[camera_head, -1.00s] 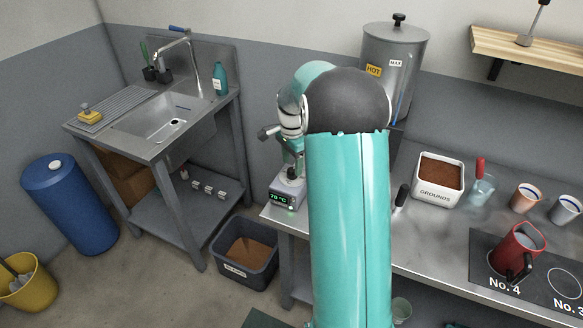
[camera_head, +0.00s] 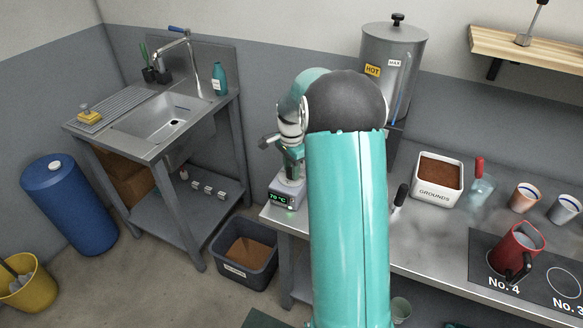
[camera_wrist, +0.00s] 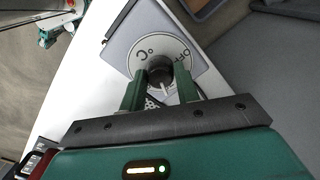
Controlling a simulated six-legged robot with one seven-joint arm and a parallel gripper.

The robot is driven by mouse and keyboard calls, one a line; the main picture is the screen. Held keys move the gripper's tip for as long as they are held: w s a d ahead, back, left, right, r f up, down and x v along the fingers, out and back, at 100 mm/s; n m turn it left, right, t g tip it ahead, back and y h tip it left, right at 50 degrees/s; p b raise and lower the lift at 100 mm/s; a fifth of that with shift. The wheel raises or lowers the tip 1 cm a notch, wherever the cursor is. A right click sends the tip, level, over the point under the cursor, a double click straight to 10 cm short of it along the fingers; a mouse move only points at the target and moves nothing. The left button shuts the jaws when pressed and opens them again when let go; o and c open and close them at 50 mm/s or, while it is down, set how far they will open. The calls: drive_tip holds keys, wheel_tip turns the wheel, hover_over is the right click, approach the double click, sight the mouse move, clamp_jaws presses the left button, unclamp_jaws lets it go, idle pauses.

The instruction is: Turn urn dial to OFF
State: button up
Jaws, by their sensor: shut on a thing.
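The urn control box (camera_head: 284,197) stands at the left end of the counter, with a green display that seems to read 70 °C. In the wrist view its round white dial plate (camera_wrist: 160,42) carries "°C" at upper left and "OFF" at upper right. My gripper (camera_wrist: 160,72) is shut on the dark dial knob (camera_wrist: 160,68), one green finger on each side. A pale pointer mark shows below the knob, between the fingers, away from "OFF". The grey urn (camera_head: 394,65) stands behind my arm, labelled HOT and MAX.
A dark bin (camera_head: 243,268) sits on the floor left of the counter. The sink stand (camera_head: 150,150) is further left.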

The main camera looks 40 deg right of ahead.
drive_tip(key=shift+n, duration=0.3)
drive_tip(key=n, duration=0.9)
drive_tip(key=shift+n, duration=0.4)
drive_tip(key=n, duration=0.4)
drive_tip(key=shift+n, duration=0.3)
drive_tip(key=n, duration=0.4)
drive_tip(key=shift+n, duration=0.3)
drive_tip(key=o, duration=1)
drive_tip(key=shift+c, duration=0.2)
